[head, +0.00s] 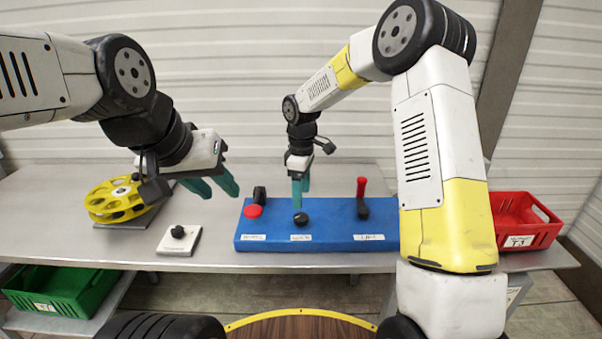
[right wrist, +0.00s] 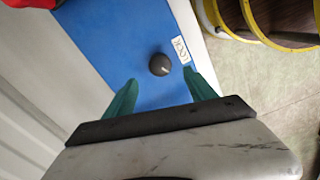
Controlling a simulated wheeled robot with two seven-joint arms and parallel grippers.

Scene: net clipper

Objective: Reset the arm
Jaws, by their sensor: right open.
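My right gripper (head: 301,190) is open and empty, pointing down over the blue control panel (head: 335,235) on the table. A black knob (head: 300,219) on the panel is just below its fingers. In the right wrist view, the knob (right wrist: 159,64) shows beyond and between the green fingertips (right wrist: 157,90), apart from them. My left gripper (head: 213,190) is on the left above the table, fingers pointing down and right, apart and with nothing between them.
The panel also bears a red button (head: 253,211), a black knob (head: 259,193) and a red-handled lever (head: 362,190). A yellow wheel (head: 115,200) and a white plate with a black knob (head: 179,240) are to the left.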

